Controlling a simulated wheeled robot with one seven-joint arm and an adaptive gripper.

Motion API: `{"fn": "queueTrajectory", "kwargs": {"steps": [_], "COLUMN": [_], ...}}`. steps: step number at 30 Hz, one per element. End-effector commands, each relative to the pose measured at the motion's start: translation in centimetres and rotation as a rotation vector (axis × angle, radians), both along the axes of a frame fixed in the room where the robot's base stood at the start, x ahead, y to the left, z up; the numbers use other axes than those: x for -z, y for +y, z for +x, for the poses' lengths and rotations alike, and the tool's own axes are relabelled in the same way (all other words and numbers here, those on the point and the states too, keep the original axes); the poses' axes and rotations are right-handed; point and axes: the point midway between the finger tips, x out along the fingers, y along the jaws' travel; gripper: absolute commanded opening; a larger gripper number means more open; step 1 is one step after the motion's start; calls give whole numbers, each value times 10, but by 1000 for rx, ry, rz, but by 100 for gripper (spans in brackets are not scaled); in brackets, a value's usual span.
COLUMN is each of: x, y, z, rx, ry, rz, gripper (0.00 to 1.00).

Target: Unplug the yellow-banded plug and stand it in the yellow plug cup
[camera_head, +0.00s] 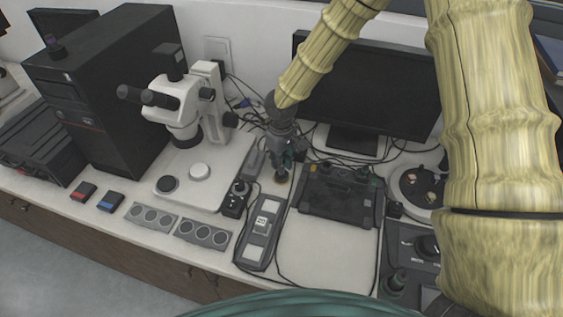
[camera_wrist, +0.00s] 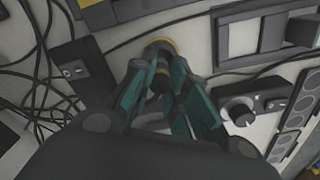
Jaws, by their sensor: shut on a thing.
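My gripper (camera_head: 285,158) points down behind the long grey panel, with teal fingers closed on a dark plug. In the wrist view my gripper (camera_wrist: 165,95) has the dark yellow-banded plug (camera_wrist: 159,83) between its fingertips. The yellow plug cup (camera_wrist: 160,43) shows as a yellow ring with a dark middle, just beyond the fingertips. In the head view the cup (camera_head: 281,178) is a small yellowish-brown round thing directly below the fingers. The fingers hide much of the plug, and I cannot tell whether its lower end is inside the cup.
A black knob box (camera_head: 235,198) and the long grey panel (camera_head: 254,256) lie in front of my gripper. A white microscope (camera_head: 180,105) stands left, a dark tray (camera_head: 339,195) lies right, and a monitor (camera_head: 370,85) stands behind. Loose black cables (camera_wrist: 42,75) run close by.

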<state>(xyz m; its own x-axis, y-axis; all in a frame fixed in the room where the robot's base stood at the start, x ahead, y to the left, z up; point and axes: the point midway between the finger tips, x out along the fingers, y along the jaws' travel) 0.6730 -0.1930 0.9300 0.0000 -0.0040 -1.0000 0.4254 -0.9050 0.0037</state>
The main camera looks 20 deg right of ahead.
Motion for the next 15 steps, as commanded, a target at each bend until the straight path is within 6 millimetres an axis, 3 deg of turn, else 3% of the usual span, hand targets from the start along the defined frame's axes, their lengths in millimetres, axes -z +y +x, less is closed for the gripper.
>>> {"fn": "queueTrajectory", "kwargs": {"steps": [15], "x": [11], "y": [0], "z": [-2], "rx": [-1], "ry": [0], "rz": [-1], "gripper": [0]}}
